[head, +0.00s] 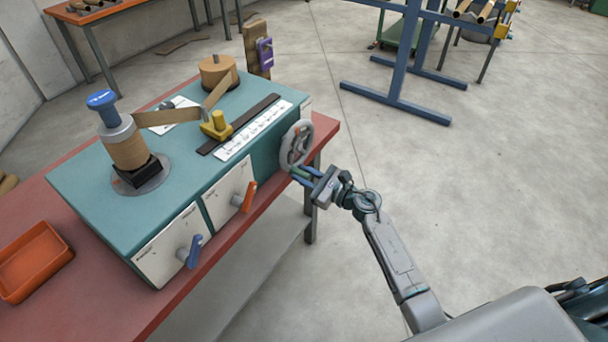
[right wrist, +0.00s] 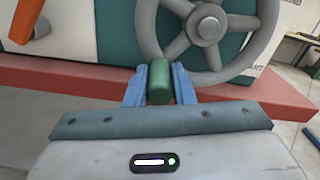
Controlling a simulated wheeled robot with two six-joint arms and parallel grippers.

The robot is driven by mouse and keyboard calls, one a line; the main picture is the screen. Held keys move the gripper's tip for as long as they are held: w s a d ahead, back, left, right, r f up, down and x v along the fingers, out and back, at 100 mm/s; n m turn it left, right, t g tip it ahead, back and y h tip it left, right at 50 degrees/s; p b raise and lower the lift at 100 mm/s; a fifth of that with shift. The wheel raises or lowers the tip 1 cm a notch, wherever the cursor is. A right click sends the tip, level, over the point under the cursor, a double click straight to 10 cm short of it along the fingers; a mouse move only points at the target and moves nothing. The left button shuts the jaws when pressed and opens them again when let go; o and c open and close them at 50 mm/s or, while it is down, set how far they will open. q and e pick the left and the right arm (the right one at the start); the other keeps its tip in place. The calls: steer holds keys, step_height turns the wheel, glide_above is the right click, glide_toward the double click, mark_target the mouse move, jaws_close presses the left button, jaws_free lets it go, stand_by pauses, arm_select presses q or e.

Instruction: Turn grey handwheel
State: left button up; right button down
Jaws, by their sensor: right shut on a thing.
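The grey handwheel (head: 297,145) is on the right end of the teal winder. In the right wrist view the handwheel (right wrist: 208,25) shows its hub and spokes, with a green handle (right wrist: 160,82) at its lower rim. My right gripper (head: 298,174) is at the wheel's lower edge. In the right wrist view its blue fingers (right wrist: 160,88) stand on both sides of the green handle and are shut on it. My left gripper is not in view.
The teal winder (head: 85,190) stands on a red table (head: 50,317) with an orange tray (head: 35,262). Orange (head: 249,196) and blue (head: 194,250) levers stick out of its front. A blue frame (head: 398,65) stands behind; the floor right of the wheel is clear.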

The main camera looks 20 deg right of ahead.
mark_target(287, 154)
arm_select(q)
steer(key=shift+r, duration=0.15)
arm_select(e)
steer(key=shift+a+r, duration=0.1)
steer(key=m+p, duration=0.1)
steer(key=r+m+p, duration=0.1)
steer(key=shift+s+a+r+m+p, duration=0.1)
steer(key=shift+s+a+m+p, duration=0.2)
steer(key=shift+s+a+m, duration=0.1)
steer(key=shift+s+a+r+m+p, duration=0.15)
steer(key=shift+r+m+p, duration=0.35)
steer(key=shift+m+p, duration=0.3)
arm_select(q)
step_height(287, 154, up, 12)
steer(key=p, duration=0.8)
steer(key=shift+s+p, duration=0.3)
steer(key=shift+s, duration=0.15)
arm_select(e)
steer(key=shift+a+r+m, duration=0.1)
steer(key=shift+r+m, duration=0.7)
steer(key=shift+m, duration=0.75)
steer(key=shift+d+r+m, duration=0.1)
steer(key=shift+r+m, duration=0.7)
steer(key=shift+m, duration=0.7)
steer(key=shift+a+r+m, duration=0.1)
steer(key=shift+r+m, duration=0.7)
steer(key=shift+m, duration=0.75)
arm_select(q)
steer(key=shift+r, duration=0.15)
